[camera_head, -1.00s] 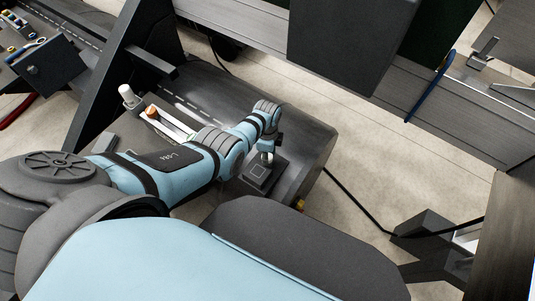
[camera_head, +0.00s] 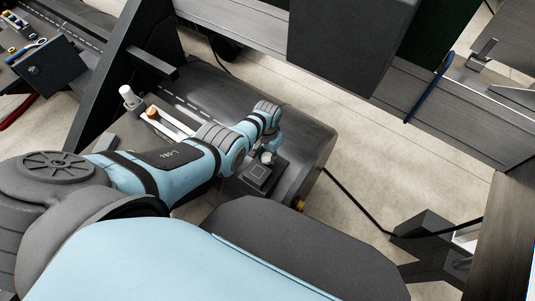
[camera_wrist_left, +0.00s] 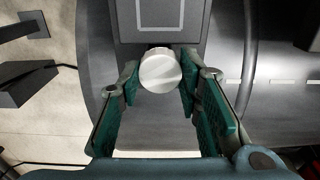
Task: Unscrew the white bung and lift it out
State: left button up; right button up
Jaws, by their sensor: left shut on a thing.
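The white bung (camera_wrist_left: 160,71) is a round pale cap between the two green-padded fingers of my left gripper (camera_wrist_left: 159,84) in the left wrist view. My left gripper is shut on it. In the head view the bung (camera_head: 267,158) shows as a small white disc just below my left wrist, at the upper edge of a dark square block (camera_head: 258,174). My left gripper is mostly hidden behind the wrist there. I cannot tell whether the bung is still seated or clear of its hole. My right gripper is not in view.
The block stands on a dark rounded float (camera_head: 305,140). A white cylinder (camera_head: 128,93) and an orange-brown cap (camera_head: 152,112) by a pale tray stand behind my left arm. A black cable (camera_head: 350,200) crosses the floor at the right. A dark frame rises at the left.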

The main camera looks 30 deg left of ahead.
pick_arm(q)
jog(key=n, duration=1.2)
jog(key=o, duration=1)
